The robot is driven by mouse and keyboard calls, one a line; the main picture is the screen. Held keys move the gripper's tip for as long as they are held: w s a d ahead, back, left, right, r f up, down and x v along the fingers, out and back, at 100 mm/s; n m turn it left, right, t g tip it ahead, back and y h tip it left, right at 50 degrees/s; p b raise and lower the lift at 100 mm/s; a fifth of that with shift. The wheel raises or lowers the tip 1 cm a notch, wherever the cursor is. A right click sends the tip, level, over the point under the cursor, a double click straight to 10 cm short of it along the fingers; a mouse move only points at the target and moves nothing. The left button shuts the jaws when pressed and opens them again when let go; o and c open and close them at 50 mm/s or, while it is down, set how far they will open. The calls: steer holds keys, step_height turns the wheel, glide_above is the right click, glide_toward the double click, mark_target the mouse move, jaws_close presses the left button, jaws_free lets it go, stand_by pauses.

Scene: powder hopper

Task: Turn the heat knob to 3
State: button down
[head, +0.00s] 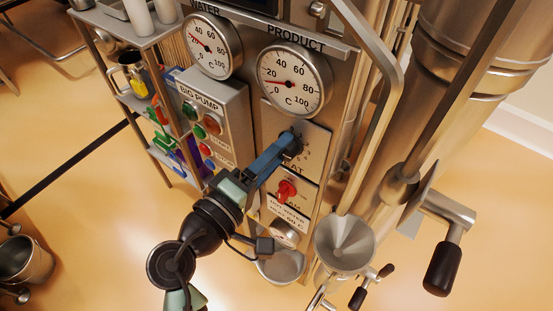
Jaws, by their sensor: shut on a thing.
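The heat knob (297,140) is a dark round knob on a pale plate below the product gauge.
A red knob (287,190) sits just below the heat knob, close to my gripper. The pump box (215,125) with red and green buttons is to the left. The product gauge (294,80) is above. A steel funnel (344,242) and a black-handled crank (443,268) stand at right.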

steer(key=shift+m+b, duration=0.3)
steer(key=shift+m, duration=0.2)
steer(key=shift+c, duration=1.6)
jaws_free()
steer(key=b+v, duration=0.2)
steer(key=v, duration=1.1)
steer(key=shift+s+f, duration=0.1)
